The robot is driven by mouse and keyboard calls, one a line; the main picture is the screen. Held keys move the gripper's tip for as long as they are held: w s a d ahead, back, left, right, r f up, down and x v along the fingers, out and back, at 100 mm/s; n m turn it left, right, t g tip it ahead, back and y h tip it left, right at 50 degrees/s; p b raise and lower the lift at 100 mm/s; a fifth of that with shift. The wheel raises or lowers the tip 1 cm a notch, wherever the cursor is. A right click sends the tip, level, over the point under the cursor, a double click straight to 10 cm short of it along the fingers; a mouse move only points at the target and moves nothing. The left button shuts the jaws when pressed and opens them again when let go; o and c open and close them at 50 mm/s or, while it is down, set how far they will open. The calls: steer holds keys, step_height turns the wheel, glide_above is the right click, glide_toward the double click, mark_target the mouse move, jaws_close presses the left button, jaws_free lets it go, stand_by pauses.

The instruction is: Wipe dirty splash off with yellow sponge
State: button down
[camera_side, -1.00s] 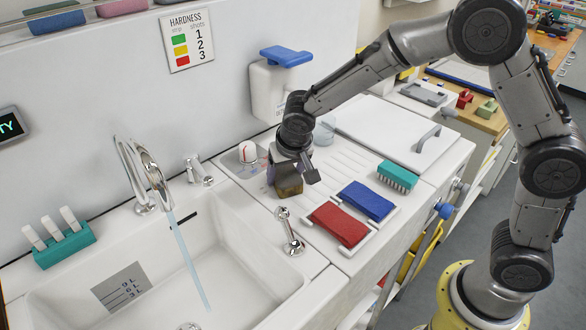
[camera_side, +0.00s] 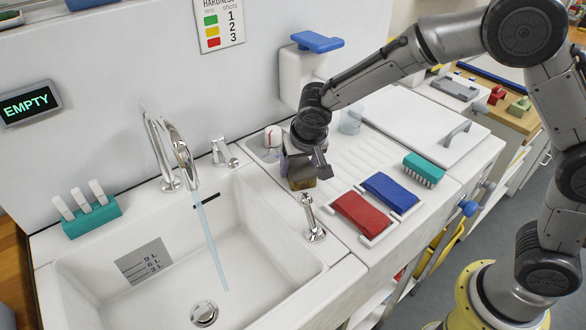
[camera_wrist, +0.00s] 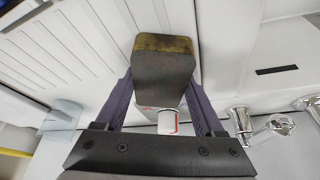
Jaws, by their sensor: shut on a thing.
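My gripper (camera_side: 304,172) is shut on a block-shaped sponge (camera_side: 301,184), at the sink-side edge of the white ribbed drainboard (camera_side: 365,152). The sponge has a dull yellow-brown face and a dark grey body. In the wrist view the sponge (camera_wrist: 163,68) sits between the two fingers of my gripper (camera_wrist: 165,88). Whether it touches the surface under it I cannot tell. I cannot make out a dirty splash in either current view; the gripper and sponge hide part of the board.
A chrome fitting (camera_side: 312,222) stands close in front of the gripper, and a white knob (camera_side: 273,136) behind it. A red pad (camera_side: 362,215) and blue pad (camera_side: 390,193) lie to the right, near a teal brush (camera_side: 423,170). Water runs from the tap (camera_side: 180,150) into the sink (camera_side: 270,240).

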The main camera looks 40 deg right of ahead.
steer(key=d, duration=0.3)
steer(key=shift+d, duration=0.6)
steer(key=shift+d+r, duration=0.1)
steer(key=shift+d, duration=1.8)
step_height(320, 180, up, 8)
steer(key=shift+a, duration=0.1)
